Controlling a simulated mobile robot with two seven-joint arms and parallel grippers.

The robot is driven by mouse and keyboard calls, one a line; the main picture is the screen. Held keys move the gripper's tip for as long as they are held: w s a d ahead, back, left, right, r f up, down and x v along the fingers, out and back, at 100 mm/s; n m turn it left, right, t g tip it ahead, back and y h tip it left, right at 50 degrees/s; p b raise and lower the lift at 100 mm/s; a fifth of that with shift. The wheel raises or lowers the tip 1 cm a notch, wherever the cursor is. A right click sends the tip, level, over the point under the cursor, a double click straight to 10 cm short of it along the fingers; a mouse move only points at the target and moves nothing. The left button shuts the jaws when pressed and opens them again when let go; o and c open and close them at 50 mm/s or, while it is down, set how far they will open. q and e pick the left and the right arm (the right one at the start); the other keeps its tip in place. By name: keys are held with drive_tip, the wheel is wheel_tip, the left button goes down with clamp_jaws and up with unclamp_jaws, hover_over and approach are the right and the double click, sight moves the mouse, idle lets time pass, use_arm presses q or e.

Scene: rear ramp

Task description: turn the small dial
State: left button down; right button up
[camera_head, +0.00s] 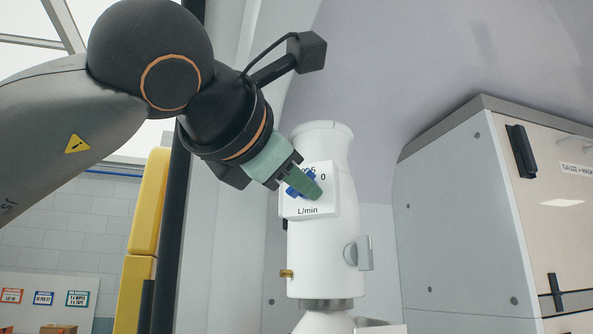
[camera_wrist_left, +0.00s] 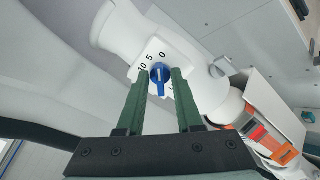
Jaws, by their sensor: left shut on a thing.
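The small dial (camera_head: 293,191) is a blue knob on a white plate (camera_head: 316,208) marked "L/min", on the front of a white cylindrical unit (camera_head: 322,262). In the left wrist view the dial (camera_wrist_left: 160,74) shows a pale line, with the numbers 10, 5 and 0 around its upper side. My left gripper (camera_head: 308,186) reaches in from the upper left. Its green fingers (camera_wrist_left: 160,84) stand on either side of the dial and are shut on it. In the head view the fingers hide part of the dial and its scale. My right gripper is not in view.
A grey cabinet (camera_head: 461,217) stands at the right. A yellow padded post (camera_head: 150,205) and a dark pole are at the left. A small grey fitting (camera_head: 358,253) juts from the unit below the plate. Orange and white items (camera_wrist_left: 265,135) lie at the right of the wrist view.

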use_arm(q)
drive_tip(key=shift+m, duration=1.1)
drive_tip(key=c, duration=0.9)
unclamp_jaws()
drive_tip(key=shift+c, duration=0.2)
drive_tip(key=shift+s, duration=0.1)
drive_tip(key=b+v, duration=0.3)
drive_tip(key=v, duration=0.9)
drive_tip(key=shift+s, duration=0.2)
drive_tip(key=shift+f, duration=0.1)
